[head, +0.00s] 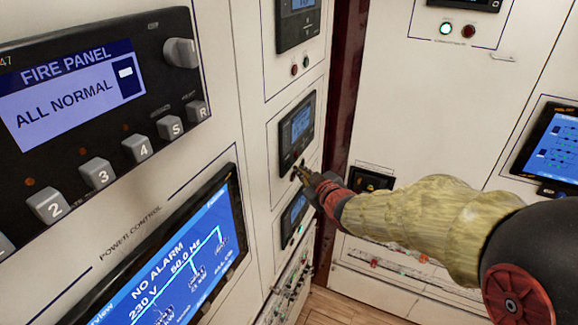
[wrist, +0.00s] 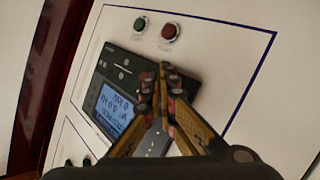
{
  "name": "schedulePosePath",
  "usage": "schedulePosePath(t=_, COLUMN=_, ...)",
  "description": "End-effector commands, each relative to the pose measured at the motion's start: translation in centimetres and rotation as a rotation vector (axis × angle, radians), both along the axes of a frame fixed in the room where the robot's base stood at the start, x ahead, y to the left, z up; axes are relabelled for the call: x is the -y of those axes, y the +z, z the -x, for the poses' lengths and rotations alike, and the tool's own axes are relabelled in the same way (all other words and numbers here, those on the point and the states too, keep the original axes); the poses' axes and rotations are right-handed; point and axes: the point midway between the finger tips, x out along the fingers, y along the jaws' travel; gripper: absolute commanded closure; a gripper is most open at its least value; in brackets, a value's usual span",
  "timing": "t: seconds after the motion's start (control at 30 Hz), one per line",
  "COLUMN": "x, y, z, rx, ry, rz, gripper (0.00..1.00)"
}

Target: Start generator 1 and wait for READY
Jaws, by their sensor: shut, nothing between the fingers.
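A dark generator-style controller (head: 296,128) with a lit blue screen is on the left wall in the head view. Which generator it belongs to cannot be read. In the wrist view the same kind of controller (wrist: 112,75) shows its screen (wrist: 112,104) tilted, with text too blurred to read. A green button (wrist: 140,24) and a red button (wrist: 170,31) sit on the panel just beyond its edge. My gripper (head: 298,171) is shut and empty at the controller's lower edge. Its fingertips (wrist: 163,69) cover part of the controller's face; contact cannot be told.
Similar controllers sit above (head: 298,22) and below (head: 294,218). A fire panel (head: 95,95) reads ALL NORMAL. A power control screen (head: 165,262) reads NO ALARM, 230 V, 50.0 Hz. The right wall has another screen (head: 552,143). Wooden floor (head: 345,308) shows below.

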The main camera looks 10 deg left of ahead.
Motion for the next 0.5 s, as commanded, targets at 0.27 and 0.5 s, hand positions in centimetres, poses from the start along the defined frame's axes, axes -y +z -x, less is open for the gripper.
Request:
schedulePosePath(t=0.27, x=-0.69, y=-0.09, z=-0.18, rx=0.001, ry=0.002, rz=0.000, gripper=1.00)
schedulePosePath(t=0.5, x=-0.81, y=0.07, z=-0.25, rx=0.001, ry=0.000, rz=-0.001, gripper=1.00)
